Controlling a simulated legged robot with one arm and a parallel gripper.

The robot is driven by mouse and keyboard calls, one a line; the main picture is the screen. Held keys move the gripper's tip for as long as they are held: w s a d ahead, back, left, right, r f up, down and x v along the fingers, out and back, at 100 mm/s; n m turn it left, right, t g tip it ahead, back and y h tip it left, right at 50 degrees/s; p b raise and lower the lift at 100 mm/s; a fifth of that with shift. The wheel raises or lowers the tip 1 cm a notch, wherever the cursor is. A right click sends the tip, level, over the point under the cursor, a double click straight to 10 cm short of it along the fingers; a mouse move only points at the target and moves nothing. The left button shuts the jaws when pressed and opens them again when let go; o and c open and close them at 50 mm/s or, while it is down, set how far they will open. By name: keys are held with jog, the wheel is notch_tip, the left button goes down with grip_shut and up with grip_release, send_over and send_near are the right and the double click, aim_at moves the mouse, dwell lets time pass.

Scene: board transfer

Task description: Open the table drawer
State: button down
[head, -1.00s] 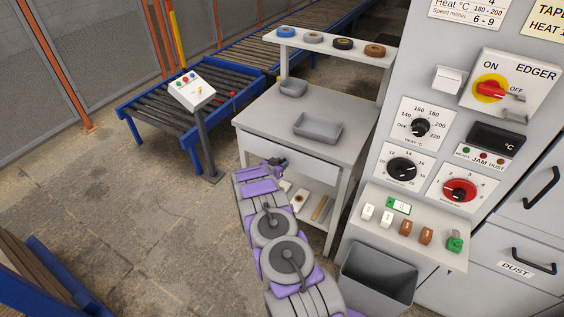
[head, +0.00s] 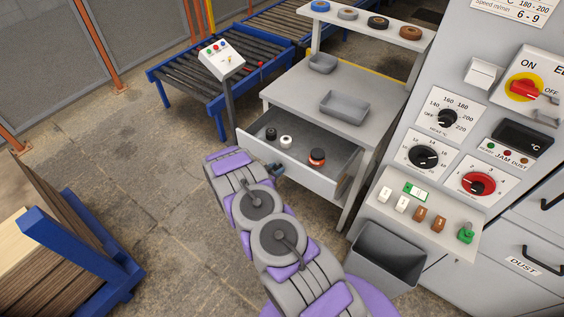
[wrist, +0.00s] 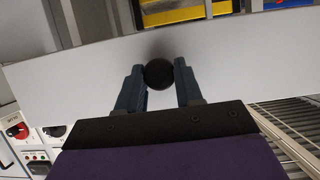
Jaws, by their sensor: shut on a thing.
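The table drawer (head: 325,141) is pulled out from under the grey table (head: 300,90) in the head view. Inside it lie a black item (head: 271,133), a white item (head: 286,140) and a dark item with an orange-red band (head: 317,157). My gripper (head: 277,169) is at the drawer front, shut on the knob. In the wrist view the round dark knob (wrist: 159,73) sits between my two fingers (wrist: 160,88), against the pale drawer front (wrist: 230,60).
Two grey trays (head: 344,105) (head: 322,63) stand on the table, below a shelf (head: 345,20) with several tape rolls. A control machine (head: 450,90) and a grey bin (head: 385,255) are to the right. A roller conveyor (head: 220,85) is behind. A board stack (head: 60,230) is at left.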

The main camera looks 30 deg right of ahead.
jog(key=shift+s+a+r, duration=0.1)
jog(key=shift+s+a, duration=0.05)
jog(key=shift+a, duration=0.5)
jog(key=c, duration=0.8)
grip_release()
jog(key=shift+o, duration=0.2)
jog(key=p+v, duration=0.2)
jog(key=v, duration=1.5)
jog(key=shift+s+a, duration=0.2)
jog(key=shift+a, duration=0.05)
